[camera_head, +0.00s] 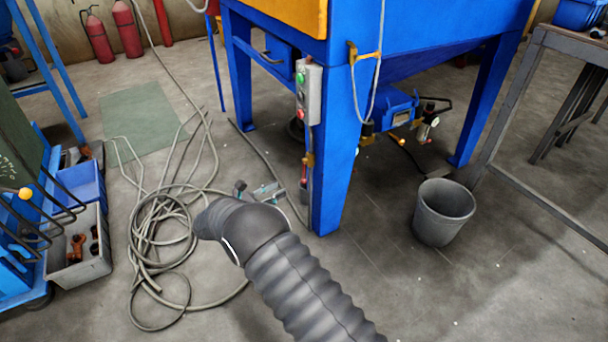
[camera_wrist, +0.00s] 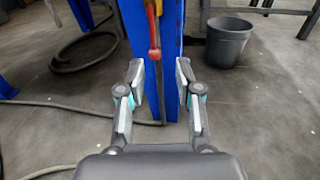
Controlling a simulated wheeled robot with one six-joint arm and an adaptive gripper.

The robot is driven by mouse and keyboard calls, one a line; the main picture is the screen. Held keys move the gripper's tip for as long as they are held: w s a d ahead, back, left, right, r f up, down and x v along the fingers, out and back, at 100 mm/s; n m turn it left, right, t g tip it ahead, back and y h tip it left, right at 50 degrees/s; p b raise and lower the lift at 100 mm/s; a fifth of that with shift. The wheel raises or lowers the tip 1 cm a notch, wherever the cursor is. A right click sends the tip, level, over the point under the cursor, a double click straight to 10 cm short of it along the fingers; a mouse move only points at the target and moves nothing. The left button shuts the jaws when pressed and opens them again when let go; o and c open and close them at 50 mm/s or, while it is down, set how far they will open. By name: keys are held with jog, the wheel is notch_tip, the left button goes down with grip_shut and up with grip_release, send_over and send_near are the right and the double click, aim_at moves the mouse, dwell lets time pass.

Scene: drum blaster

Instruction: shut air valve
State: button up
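A red valve handle (camera_wrist: 152,24) hangs down in front of the blue leg (camera_wrist: 170,60) in the wrist view, with an orange-red lower end. In the head view a small red part (camera_head: 304,172) shows low on the same leg, below a brass fitting (camera_head: 310,159). My gripper (camera_wrist: 160,78) is open and empty. Its fingers spread to either side of the leg in the wrist view, and the handle's lower end appears just above and between the fingertips, apart from them. In the head view my gripper (camera_head: 257,192) is partly hidden behind my dark wrist, left of the leg.
A control box (camera_head: 308,92) with green and red buttons is fixed above on the blue machine (camera_head: 400,40). A grey bucket (camera_head: 443,212) stands to the right. Coiled hose (camera_head: 160,235) lies on the floor at left, near a grey bin (camera_head: 85,262). Floor between leg and bucket is clear.

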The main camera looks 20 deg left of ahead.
aim_at(304, 178)
jog(key=shift+n+t, duration=0.4)
jog(key=x, duration=0.4)
jog(key=f+x, duration=0.1)
jog(key=x, duration=0.7)
jog(key=shift+w+a+f+b, duration=0.2)
jog(key=shift+w+a+b, duration=0.05)
jog(key=shift+w+b, duration=0.15)
grip_shut()
